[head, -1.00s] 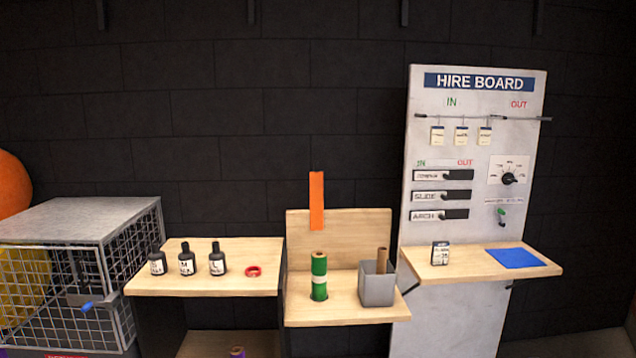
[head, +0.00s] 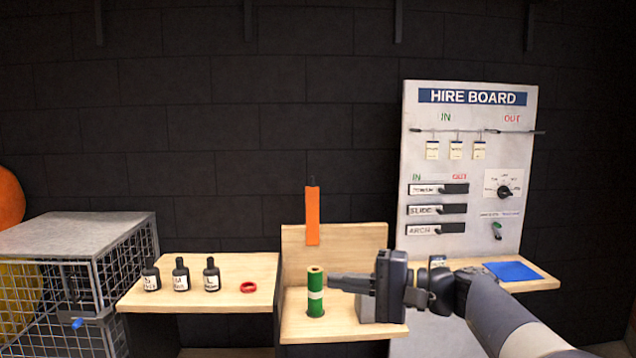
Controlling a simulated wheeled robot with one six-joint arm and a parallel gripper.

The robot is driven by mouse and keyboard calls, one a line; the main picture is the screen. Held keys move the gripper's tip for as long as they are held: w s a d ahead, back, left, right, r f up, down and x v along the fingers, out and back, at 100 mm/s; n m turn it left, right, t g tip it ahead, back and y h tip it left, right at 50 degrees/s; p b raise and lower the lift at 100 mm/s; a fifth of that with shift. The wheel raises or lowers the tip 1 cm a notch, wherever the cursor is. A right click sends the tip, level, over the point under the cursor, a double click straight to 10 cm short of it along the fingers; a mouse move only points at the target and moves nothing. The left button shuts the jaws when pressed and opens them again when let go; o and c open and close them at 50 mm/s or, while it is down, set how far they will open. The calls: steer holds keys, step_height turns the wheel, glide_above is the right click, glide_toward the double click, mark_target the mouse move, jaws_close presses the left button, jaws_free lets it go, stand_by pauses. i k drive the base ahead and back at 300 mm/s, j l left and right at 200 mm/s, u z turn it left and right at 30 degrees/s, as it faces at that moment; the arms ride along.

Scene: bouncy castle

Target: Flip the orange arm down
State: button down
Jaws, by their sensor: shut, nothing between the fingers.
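The orange arm (head: 312,217) stands upright against the wooden backboard (head: 365,238) of the middle bench, its top rising above the board's edge. A green roll with a pale band (head: 316,292) stands upright on the bench below it. My gripper (head: 335,281) reaches in from the right, its fingers shut and empty, pointing left. The fingertips are close to the right side of the green roll in the picture; I cannot tell whether they touch it. The gripper is lower than the orange arm and apart from it. My gripper and wrist hide most of the grey box.
Several dark bottles (head: 181,274) and a red ring (head: 248,287) are on the left bench. A wire cage (head: 75,240) stands far left. The hire board (head: 470,130) with its shelf and blue mat (head: 513,271) stands right. The space above the bench is clear.

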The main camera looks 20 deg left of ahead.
mark_target(312, 220)
steer(key=i+j+z, duration=0.1)
steer(key=i+j, duration=0.3)
steer(key=i, duration=0.3)
steer(key=i+j, duration=0.45)
steer(key=i, duration=0.2)
steer(key=i+j+z, duration=0.15)
steer(key=i+j, duration=0.3)
steer(key=i, duration=0.25)
steer(key=i+j, duration=0.5)
steer(key=i, duration=0.15)
steer(key=z, duration=0.05)
